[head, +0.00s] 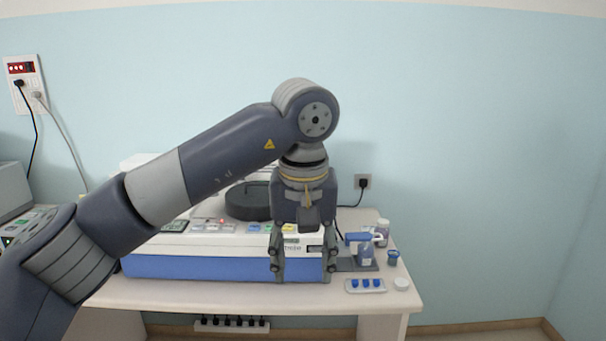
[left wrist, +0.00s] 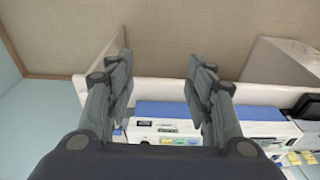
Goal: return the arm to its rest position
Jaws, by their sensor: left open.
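My left arm comes in from the left in the head view, bends at a raised elbow and hangs its left gripper (head: 303,268) pointing down. The gripper is open, with nothing between its fingers. It is in front of the white and blue staining machine (head: 190,267), near that machine's right end, and hides part of it. In the left wrist view the two fingers (left wrist: 160,85) stand apart, with the machine's blue front (left wrist: 165,109), the table edge and the floor beyond them. My right gripper is not in view.
Right of the gripper, a small stand with a blue and white device (head: 365,253), a blue-capped cup (head: 393,257), a white lid (head: 401,284) and a tray with blue pieces (head: 352,288) crowd the table (head: 340,300). A power strip (head: 232,324) is below. The right side is free.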

